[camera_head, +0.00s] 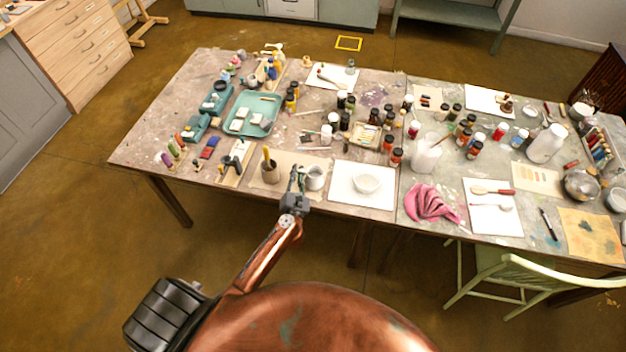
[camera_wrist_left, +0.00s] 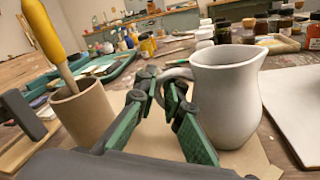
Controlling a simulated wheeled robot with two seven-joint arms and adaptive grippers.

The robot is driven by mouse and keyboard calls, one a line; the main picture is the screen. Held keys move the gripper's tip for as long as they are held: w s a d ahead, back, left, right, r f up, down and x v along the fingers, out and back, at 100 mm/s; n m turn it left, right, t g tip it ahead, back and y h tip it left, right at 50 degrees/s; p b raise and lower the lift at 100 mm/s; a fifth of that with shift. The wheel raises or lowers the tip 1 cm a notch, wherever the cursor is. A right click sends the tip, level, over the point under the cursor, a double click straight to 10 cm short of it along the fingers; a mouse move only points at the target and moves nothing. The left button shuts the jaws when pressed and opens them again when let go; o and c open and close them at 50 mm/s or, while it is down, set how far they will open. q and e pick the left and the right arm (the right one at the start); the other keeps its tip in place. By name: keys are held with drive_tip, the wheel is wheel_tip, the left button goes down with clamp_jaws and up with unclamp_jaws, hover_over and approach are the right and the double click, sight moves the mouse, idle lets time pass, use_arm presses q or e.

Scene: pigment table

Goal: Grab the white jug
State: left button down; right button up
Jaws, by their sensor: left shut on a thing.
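The white jug (camera_wrist_left: 226,95) stands upright on brown paper at the table's near edge, its spout to the right and its handle to the left in the left wrist view. It also shows in the head view (camera_head: 315,179), just right of my left gripper (camera_head: 297,180). In the left wrist view my left gripper's green-padded fingers (camera_wrist_left: 166,88) are shut on the jug's handle, which they partly hide. My right gripper is in neither view.
A brown cup (camera_wrist_left: 82,112) with a yellow-handled tool stands just left of my left gripper. A white sheet with a white bowl (camera_head: 367,183) lies to the right.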

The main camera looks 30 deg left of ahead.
use_arm(q)
drive_tip(key=shift+r, duration=0.25)
idle(0.6)
drive_tip(key=shift+r+p, duration=0.55)
drive_tip(key=shift+r, duration=0.45)
drive_tip(key=s+d+r+p, duration=0.4)
drive_tip(key=s+d+r, duration=0.2)
drive_tip(key=s+r, duration=0.4)
drive_tip(key=shift+s+r, duration=0.3)
drive_tip(key=shift+s, duration=0.95)
drive_tip(key=shift+s, duration=0.1)
